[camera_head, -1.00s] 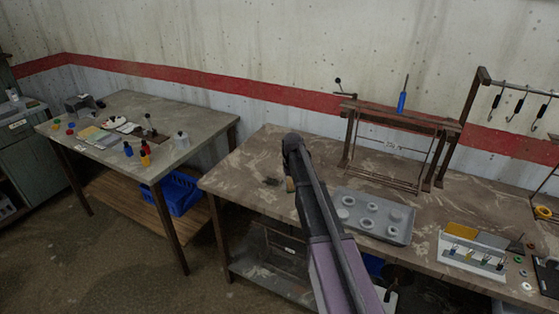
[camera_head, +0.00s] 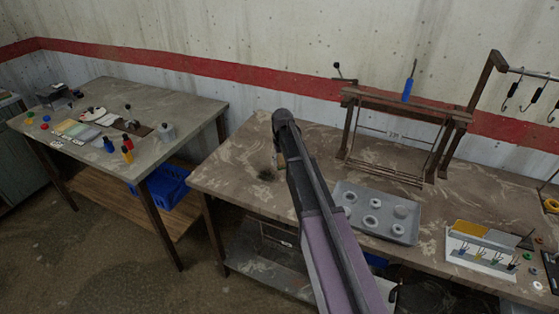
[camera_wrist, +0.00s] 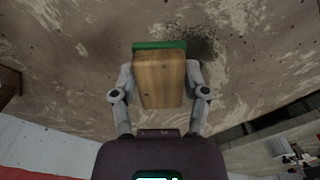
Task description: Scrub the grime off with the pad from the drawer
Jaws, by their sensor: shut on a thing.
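My gripper (camera_wrist: 160,85) is shut on a wooden block with a green pad face (camera_wrist: 160,45), gripping it by its sides. In the wrist view the green edge points away from me, toward the worktop. The grime (camera_wrist: 202,46) is a dark smudge on the worktop, just beyond and to the right of the pad's green edge. In the head view the grime (camera_head: 265,175) lies near the left end of the bench, just left of my arm. The block (camera_head: 279,160) shows only in part there. I cannot tell whether the pad touches the worktop.
A grey tray with round parts (camera_head: 345,228) lies right of my arm. A brown frame (camera_head: 345,140) with a blue-handled screwdriver (camera_head: 408,85) stands behind it. A white holder (camera_head: 480,264) is at the right. The worktop (camera_head: 225,165) left of the grime is clear.

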